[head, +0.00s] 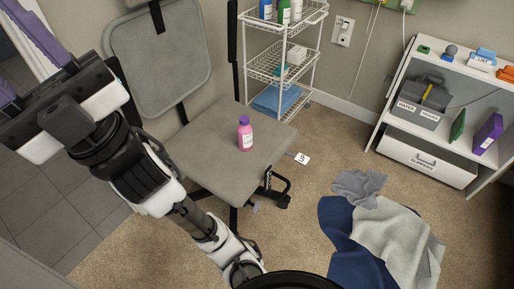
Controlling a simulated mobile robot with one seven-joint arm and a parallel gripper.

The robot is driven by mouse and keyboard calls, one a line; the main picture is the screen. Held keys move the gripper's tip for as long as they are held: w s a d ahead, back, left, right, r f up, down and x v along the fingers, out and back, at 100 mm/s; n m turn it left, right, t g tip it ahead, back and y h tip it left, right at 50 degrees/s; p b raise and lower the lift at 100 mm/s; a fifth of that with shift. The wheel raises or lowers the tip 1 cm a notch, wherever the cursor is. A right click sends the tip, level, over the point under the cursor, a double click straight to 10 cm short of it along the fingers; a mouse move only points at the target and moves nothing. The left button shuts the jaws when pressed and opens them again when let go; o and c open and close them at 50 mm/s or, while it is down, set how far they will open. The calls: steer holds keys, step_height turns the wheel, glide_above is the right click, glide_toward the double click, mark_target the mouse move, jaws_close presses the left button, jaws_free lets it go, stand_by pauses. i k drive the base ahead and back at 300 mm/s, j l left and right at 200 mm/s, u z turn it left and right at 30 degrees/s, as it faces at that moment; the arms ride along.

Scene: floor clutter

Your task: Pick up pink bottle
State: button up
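The pink bottle (245,134) with a purple cap stands upright on the grey seat of an office chair (190,155), towards the seat's right side. My gripper (12,58) is at the upper left of the head view, raised and well apart from the bottle. Its two purple fingers are spread apart and point to the left, with their tips partly cut off by the picture's edge. Nothing shows between the fingers. Nothing hides the bottle.
The chair's backrest (158,55) rises behind the seat's left part. A white wire rack (285,70) with bottles stands behind. A white shelf unit (425,158) is at the right. Blue and grey cloths (395,240) lie on the carpet. A small white card (301,158) shows right of the seat.

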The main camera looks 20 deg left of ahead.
mark_target(245, 134)
steer(key=i+j+u, duration=0.3)
steer(key=i+j, duration=0.2)
steer(key=i+j+u, duration=0.35)
steer(key=i, duration=0.15)
